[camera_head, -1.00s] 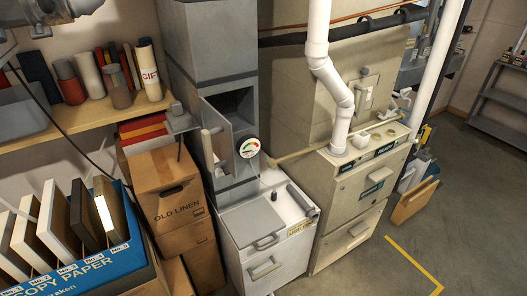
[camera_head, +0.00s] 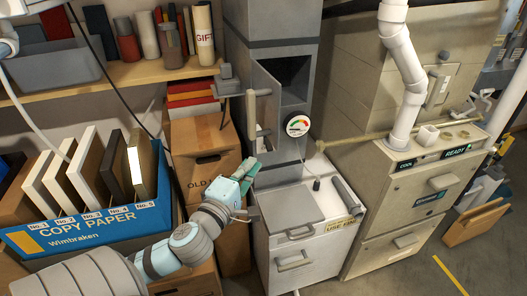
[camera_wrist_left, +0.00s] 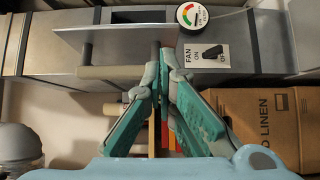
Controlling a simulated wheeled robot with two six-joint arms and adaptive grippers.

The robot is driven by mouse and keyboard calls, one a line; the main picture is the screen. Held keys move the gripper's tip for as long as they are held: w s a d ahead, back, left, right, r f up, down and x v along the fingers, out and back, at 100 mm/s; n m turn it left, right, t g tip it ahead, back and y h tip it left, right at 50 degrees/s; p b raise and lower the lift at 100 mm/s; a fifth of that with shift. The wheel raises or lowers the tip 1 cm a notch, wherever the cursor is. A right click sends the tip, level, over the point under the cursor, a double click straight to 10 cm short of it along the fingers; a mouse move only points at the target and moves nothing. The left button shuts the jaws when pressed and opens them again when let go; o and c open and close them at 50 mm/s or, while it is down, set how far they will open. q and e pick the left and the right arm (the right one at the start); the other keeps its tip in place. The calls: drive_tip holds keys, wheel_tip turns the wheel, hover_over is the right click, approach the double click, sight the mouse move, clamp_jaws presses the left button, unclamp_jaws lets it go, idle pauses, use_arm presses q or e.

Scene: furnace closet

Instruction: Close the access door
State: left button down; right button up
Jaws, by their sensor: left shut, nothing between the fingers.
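The grey access door (camera_head: 266,92) stands open on the duct, swung out at the left side of the dark square opening (camera_head: 297,78). Its upright bar handle (camera_head: 251,106) faces left. My left gripper (camera_head: 248,172) is in front of the boxes, below the door in the head view. In the left wrist view its teal fingers (camera_wrist_left: 165,58) are shut and empty, with the tips overlapping the end of the handle bar (camera_wrist_left: 110,72) and the door panel (camera_wrist_left: 110,42) just beyond. I cannot tell whether they touch. My right gripper is not in view.
A round gauge (camera_head: 297,125) is on the duct, right of the door. A cardboard box (camera_head: 205,148) stands behind my left gripper. A blue copy-paper box (camera_head: 95,228) is at left, and a white cabinet (camera_head: 303,222) is below the duct. Clear floor is at lower right.

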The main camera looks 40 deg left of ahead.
use_arm(q)
approach(272, 136)
drive_tip(key=x, duration=0.5)
drive_tip(key=shift+s+a+f+p, duration=0.1)
drive_tip(key=shift+a+f+p, duration=0.05)
drive_tip(key=shift+p, duration=0.25)
